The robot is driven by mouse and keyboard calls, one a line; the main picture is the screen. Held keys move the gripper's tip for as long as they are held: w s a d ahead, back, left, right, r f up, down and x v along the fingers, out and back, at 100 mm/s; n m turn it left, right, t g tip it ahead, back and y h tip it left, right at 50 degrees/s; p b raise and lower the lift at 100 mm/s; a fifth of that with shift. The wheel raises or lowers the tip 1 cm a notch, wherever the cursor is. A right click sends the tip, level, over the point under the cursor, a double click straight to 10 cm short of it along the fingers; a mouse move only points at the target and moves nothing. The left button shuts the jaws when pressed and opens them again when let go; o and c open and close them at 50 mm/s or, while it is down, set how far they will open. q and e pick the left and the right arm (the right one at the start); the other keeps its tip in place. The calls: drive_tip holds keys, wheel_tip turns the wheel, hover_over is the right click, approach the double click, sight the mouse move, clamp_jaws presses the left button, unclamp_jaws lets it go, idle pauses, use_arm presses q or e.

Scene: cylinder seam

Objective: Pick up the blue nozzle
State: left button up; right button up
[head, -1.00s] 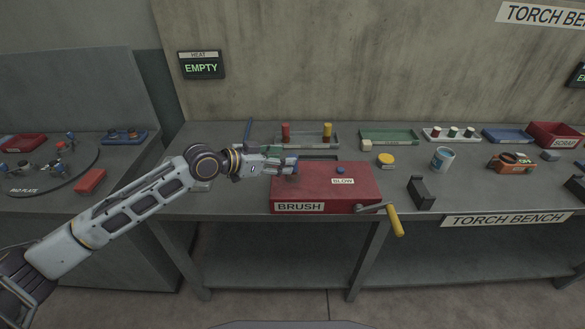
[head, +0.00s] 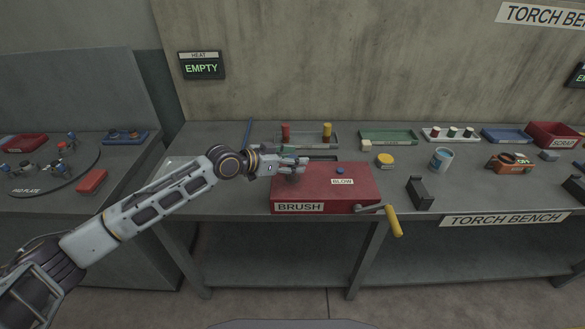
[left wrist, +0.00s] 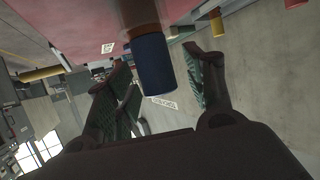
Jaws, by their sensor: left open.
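A blue cylinder (left wrist: 153,66), which looks like the blue nozzle, shows in the left wrist view below a brown collar (left wrist: 142,36) and a grey section. It appears between the two fingers of my left gripper (left wrist: 165,90), with visible gaps on both sides. The gripper is open. In the head view my left gripper (head: 299,163) is over the left part of the red BRUSH box (head: 315,190). It hides what is under it there, and I cannot pick out the cylinder in that view. My right gripper is not in view.
A blue button (head: 340,170) sits on the red box near the BLOW label. A yellow-handled crank (head: 393,221) sticks out at its front right. Behind are a tray (head: 308,142) with red and yellow pieces and a green tray (head: 389,136). A blue rod (head: 248,134) stands at left.

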use_arm(q)
drive_tip(key=shift+c, duration=0.4)
clamp_jaws()
drive_tip(key=shift+r, duration=0.1)
drive_tip(key=shift+r+b, duration=0.4)
drive_tip(key=shift+r, duration=4.55)
